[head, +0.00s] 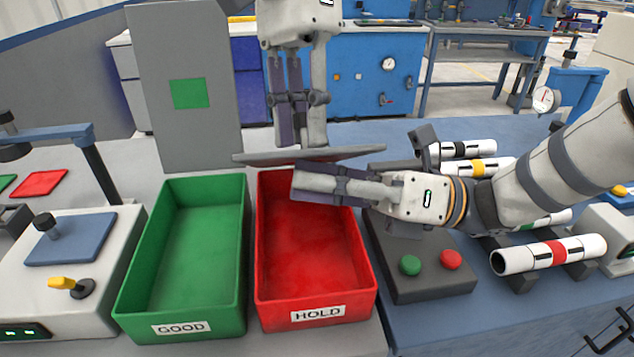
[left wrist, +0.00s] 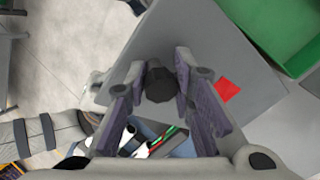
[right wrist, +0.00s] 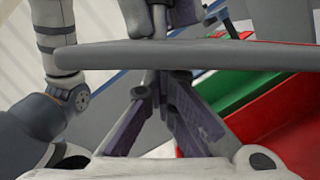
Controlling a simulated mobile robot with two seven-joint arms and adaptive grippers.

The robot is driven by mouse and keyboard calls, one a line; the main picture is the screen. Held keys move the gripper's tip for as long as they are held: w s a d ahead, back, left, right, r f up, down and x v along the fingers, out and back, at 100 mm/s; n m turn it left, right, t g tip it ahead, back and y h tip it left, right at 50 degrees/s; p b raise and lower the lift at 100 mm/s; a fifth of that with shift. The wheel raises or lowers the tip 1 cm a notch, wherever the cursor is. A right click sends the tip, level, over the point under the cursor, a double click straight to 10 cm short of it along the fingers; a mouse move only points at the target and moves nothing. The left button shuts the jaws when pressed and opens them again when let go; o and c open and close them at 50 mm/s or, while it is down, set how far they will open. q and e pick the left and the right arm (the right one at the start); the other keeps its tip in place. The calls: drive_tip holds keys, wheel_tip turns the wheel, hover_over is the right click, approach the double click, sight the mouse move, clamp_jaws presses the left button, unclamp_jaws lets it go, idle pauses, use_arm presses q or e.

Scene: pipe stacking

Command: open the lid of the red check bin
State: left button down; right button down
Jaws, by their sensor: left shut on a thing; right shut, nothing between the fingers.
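The red bin (head: 310,240), labelled HOLD, stands at the centre of the head view, with its interior visible and empty. Its grey lid (head: 365,152) is raised above the bin's far end and shows nearly edge-on. In the left wrist view the lid (left wrist: 255,85) has a red square and a dark knob (left wrist: 160,82). My left gripper (head: 290,142) is above the lid, shut on the knob. My right gripper (head: 298,184) is shut and empty, over the bin's far part and below the lid. The lid's edge (right wrist: 220,54) crosses the right wrist view above its fingers.
The green bin (head: 185,325), labelled GOOD, stands open to the left, its lid (head: 185,50) upright behind it. A dark box with green and red buttons (head: 430,285) is right of the red bin. Several banded pipes (head: 550,254) lie further right, near my right arm.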

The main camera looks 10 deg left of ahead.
use_arm(q)
drive_tip(key=c, duration=1.4)
unclamp_jaws()
drive_tip(key=shift+s+d+f, duration=0.1)
drive_tip(key=shift+f, duration=0.1)
use_arm(e)
drive_tip(key=shift+w+r, duration=0.25)
drive_tip(key=shift+r, duration=0.4)
drive_tip(key=shift+f, duration=0.1)
